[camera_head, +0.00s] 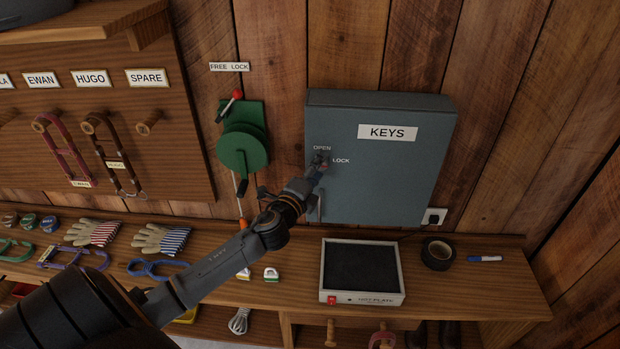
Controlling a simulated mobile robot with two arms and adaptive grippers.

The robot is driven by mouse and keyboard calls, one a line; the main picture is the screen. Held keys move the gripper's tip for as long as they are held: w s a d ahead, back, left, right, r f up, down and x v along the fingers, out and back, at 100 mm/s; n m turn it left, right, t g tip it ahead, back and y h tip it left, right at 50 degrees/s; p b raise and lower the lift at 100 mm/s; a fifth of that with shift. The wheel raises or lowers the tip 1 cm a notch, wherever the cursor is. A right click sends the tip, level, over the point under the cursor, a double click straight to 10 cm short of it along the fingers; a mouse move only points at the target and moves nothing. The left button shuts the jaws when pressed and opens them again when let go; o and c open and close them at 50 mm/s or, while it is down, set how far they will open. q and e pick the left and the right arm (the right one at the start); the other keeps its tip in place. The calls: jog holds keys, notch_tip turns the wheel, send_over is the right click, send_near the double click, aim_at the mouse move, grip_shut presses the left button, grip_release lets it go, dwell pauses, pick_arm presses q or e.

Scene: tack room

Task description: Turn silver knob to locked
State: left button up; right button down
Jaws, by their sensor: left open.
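A grey-blue key cabinet (410,180) with a KEYS label hangs on the plank wall. Its silver knob (321,157) sits near the left edge of the door, between an OPEN mark above it and a LOCK mark to its right. My left gripper (319,167) is at the knob, with its fingers open around or just in front of it. The gripper hides most of the knob, so I cannot tell which mark it points to or whether the fingers touch it. My right gripper is not in view.
A green winch (243,150) with a red-knobbed lever hangs left of the cabinet, under a FREE LOCK label. Below, the wooden bench (480,290) holds a hot plate (362,298), black tape (438,254), a blue marker (485,258) and gloves (160,239). A plug (434,216) sits at the cabinet's lower right.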

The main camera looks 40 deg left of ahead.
pick_arm(q)
jog(key=s+d, duration=0.2)
jog(key=s, duration=0.9)
jog(key=shift+s, duration=0.3)
jog(key=s+d+f+n+g+y, duration=0.25)
jog(key=s+f+n+g, duration=0.45)
jog(key=s+f+n, duration=0.4)
jog(key=s+d+f+n+g+h, duration=0.2)
jog(key=s+d+n+g+h, duration=0.15)
jog(key=s+d, duration=0.3)
jog(key=s+d+f+n+g+h, duration=0.2)
jog(key=s+d+g, duration=0.25)
jog(key=d, duration=0.25)
jog(key=s+f+b+x, duration=0.1)
jog(key=s+b+x, duration=0.3)
jog(key=x, duration=1.1)
jog(key=s+a+f+b+x, duration=0.1)
jog(key=s+b+x, duration=0.2)
jog(key=x, duration=1.2)
jog(key=s+a+f+g+b, duration=0.1)
jog(key=s+f+b, duration=0.2)
jog(key=s+f, duration=0.6)
jog(key=s+a+f+b, duration=0.2)
jog(key=s+f+b, duration=0.2)
jog(key=s+f, duration=0.5)
notch_tip(320, 180, down, 8)
jog(key=shift+s+r+m+g, duration=0.2)
jog(key=shift+s+m+g, duration=0.15)
jog(key=shift+g, duration=0.05)
